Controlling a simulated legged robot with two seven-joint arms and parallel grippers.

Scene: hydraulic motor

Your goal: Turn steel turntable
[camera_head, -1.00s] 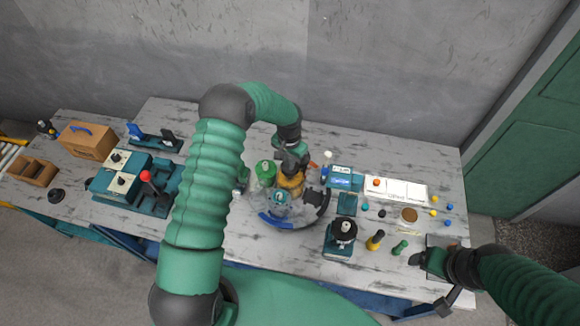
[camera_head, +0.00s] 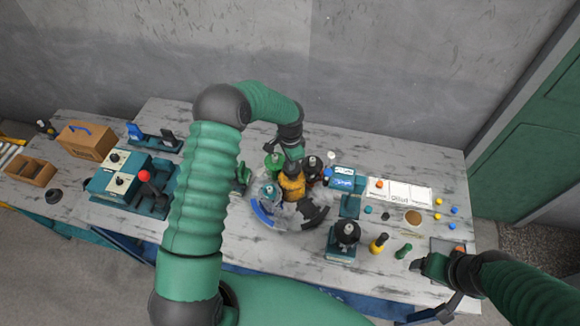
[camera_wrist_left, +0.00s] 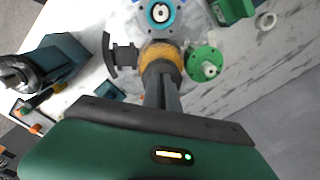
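The steel turntable (camera_head: 285,224) stands mid-table, carrying a blue arc, a dark arc-shaped piece (camera_head: 313,214) and parts with green, teal and dark tops around an orange centre part (camera_head: 291,187). My left gripper (camera_head: 293,166) reaches down onto the top of the orange part from behind. In the left wrist view, its fingers (camera_wrist_left: 160,77) are close together over the orange part (camera_wrist_left: 163,52); their tips meet its dark top, and the exact contact is hidden. The green part (camera_wrist_left: 205,64) is beside them. My right gripper (camera_head: 425,263) hovers at the front right; its finger gap is unclear.
A teal device with a black knob (camera_head: 346,234) stands right of the turntable, near yellow (camera_head: 379,243) and green (camera_head: 404,251) pieces. A white tray (camera_head: 400,190) lies behind. A teal control box with a red-knobbed lever (camera_head: 145,177) and a brown box (camera_head: 87,139) are left.

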